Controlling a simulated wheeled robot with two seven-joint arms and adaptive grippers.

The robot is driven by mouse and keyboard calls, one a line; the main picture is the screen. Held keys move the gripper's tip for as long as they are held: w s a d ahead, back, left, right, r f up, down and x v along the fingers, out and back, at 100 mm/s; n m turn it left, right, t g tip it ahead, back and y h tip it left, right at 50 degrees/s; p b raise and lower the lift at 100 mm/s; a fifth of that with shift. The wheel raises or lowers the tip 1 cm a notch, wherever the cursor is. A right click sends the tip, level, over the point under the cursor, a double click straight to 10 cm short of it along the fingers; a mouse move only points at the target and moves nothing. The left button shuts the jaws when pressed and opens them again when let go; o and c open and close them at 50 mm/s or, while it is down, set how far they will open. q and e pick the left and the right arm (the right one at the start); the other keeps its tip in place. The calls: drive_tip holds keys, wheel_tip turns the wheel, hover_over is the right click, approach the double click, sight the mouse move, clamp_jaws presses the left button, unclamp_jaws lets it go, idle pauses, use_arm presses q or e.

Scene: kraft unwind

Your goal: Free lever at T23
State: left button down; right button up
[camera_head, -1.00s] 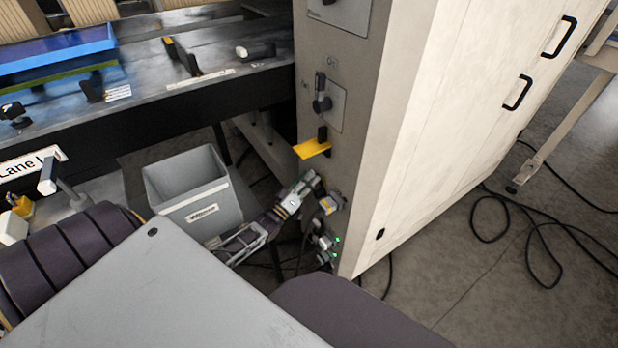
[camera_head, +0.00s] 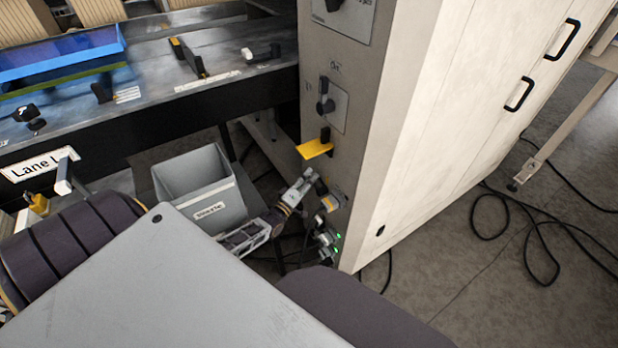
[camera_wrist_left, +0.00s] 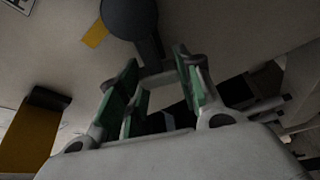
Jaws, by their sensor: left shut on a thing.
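A dark lever with a round hub (camera_wrist_left: 130,16) shows in the left wrist view, its arm running down between my fingers. My left gripper (camera_wrist_left: 160,90) has green-padded fingers and is shut on the lever's arm. In the head view my left gripper (camera_head: 312,180) is at the narrow face of the beige cabinet (camera_head: 345,150), below a yellow plate (camera_head: 315,149). The held lever is mostly hidden there. A small yellow label (camera_wrist_left: 95,34) is beside the hub. I cannot read T23 anywhere.
A dark rotary handle (camera_head: 325,97) sits higher on the cabinet face. Black cables (camera_head: 545,245) lie on the floor at right.

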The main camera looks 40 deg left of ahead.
use_arm(q)
drive_tip(key=shift+f+n, duration=0.15)
drive_tip(key=shift+n, duration=0.15)
use_arm(e)
drive_tip(key=shift+s+d+f, duration=0.15)
drive_tip(key=shift+d+f, duration=0.05)
drive_tip(key=shift+f, duration=0.1)
use_arm(q)
drive_tip(key=c, duration=1)
unclamp_jaws()
drive_tip(key=shift+o, duration=0.2)
use_arm(e)
drive_tip(key=shift+s, duration=0.1)
use_arm(q)
drive_tip(key=s+f, duration=0.1)
drive_tip(key=s, duration=1.1)
drive_tip(key=shift+a+f, duration=0.2)
drive_tip(key=shift+f, duration=0.05)
